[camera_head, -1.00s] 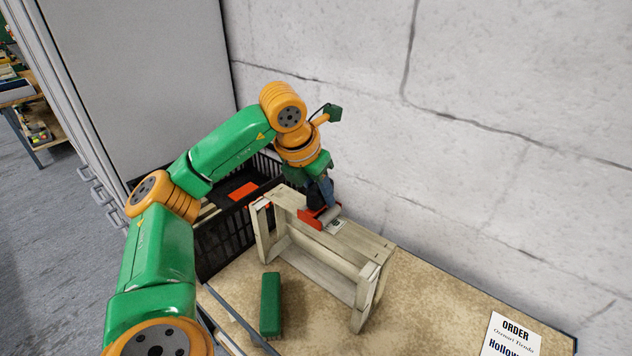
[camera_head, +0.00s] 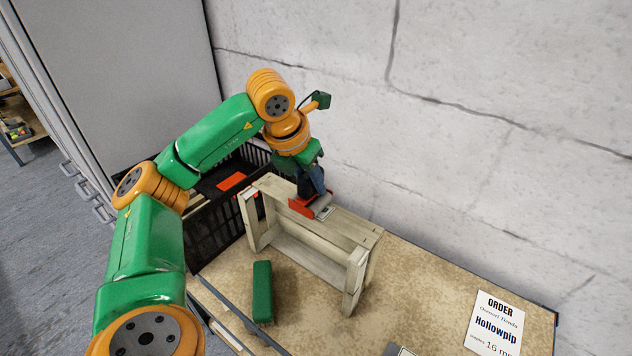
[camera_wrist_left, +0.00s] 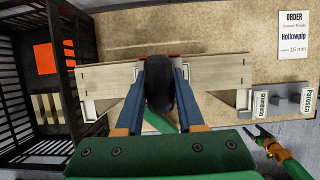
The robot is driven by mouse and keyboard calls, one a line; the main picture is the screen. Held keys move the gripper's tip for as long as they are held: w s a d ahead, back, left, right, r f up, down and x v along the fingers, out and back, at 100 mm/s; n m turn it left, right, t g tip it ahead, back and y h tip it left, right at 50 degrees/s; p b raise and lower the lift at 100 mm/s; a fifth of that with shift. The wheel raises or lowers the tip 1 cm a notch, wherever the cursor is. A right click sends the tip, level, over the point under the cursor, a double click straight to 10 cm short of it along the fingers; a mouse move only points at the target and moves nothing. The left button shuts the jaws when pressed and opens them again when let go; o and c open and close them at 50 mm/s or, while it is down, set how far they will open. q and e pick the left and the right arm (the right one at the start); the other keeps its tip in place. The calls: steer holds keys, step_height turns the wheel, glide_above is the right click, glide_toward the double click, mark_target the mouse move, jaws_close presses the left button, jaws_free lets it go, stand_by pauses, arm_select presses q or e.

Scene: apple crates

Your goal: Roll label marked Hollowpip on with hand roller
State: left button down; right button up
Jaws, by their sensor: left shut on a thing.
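My left gripper (camera_head: 311,184) is shut on the hand roller (camera_head: 303,207), which has a red frame. It holds the roller at the top plank of an upturned wooden crate (camera_head: 350,231). A small white label (camera_head: 326,213) shows on the plank just right of the roller; its print is too small to read. In the left wrist view the dark roller handle (camera_wrist_left: 160,88) sits between the fingers, over the crate's plank (camera_wrist_left: 218,72). Whether the roller presses on the label is hidden.
A green block-shaped thing (camera_head: 262,290) lies in front of the crate. A black basket (camera_head: 213,226) with an orange card (camera_head: 232,181) stands left. An order sheet (camera_head: 497,322) reads Hollowpip.

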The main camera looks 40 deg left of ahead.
arm_select(q)
steer(key=shift+s+a, duration=0.1)
steer(key=shift+a, duration=0.8)
steer(key=shift+w+d+p, duration=0.2)
steer(key=shift+d+p, duration=0.2)
steer(key=shift+d, duration=1.55)
steer(key=shift+s+a+f, duration=0.1)
steer(key=shift+a, duration=0.9)
step_height(320, 180, up, 7)
steer(key=p, duration=0.5)
steer(key=shift+f, duration=0.1)
steer(key=shift+r+p, duration=0.25)
steer(key=shift+p, duration=0.05)
steer(key=shift+f, duration=0.15)
